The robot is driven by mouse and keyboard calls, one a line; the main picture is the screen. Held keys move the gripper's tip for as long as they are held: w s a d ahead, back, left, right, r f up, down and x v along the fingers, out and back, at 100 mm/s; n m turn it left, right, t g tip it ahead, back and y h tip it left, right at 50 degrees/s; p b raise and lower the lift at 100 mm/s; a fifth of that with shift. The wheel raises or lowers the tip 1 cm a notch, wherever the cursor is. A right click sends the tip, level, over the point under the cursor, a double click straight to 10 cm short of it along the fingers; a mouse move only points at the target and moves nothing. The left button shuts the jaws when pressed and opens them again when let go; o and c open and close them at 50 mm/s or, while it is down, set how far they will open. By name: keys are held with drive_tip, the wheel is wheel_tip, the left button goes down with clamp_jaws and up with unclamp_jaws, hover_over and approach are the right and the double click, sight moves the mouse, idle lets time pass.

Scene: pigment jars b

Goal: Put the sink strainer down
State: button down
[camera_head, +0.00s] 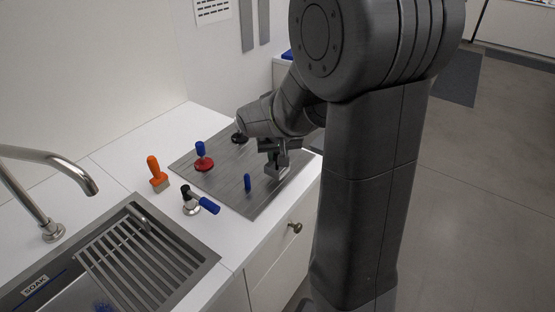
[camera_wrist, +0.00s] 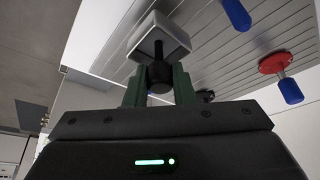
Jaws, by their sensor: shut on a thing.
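My gripper (camera_head: 268,147) is shut on the black knob of a pale, square-based thing, taken to be the sink strainer (camera_head: 277,170). In the wrist view, the dark green fingers (camera_wrist: 160,78) pinch the black knob, and the strainer's pale square base (camera_wrist: 174,30) lies beyond it. The strainer is at the right part of the grooved grey drainboard (camera_head: 225,183), low over it or on it; I cannot tell whether they touch.
On the board are a red disc with blue handle (camera_head: 203,164), a blue peg (camera_head: 248,183) and a black piece (camera_head: 240,138). The sink rack (camera_head: 125,255) is front left.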

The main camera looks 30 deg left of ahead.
drive_tip(key=shift+f, duration=1.05)
drive_tip(key=shift+f, duration=0.2)
drive_tip(key=c, duration=1.2)
unclamp_jaws()
drive_tip(key=shift+c, duration=0.2)
drive_tip(key=shift+r, duration=0.2)
drive_tip(key=shift+r, duration=0.2)
drive_tip(key=v, duration=1.1)
drive_tip(key=shift+r, duration=0.3)
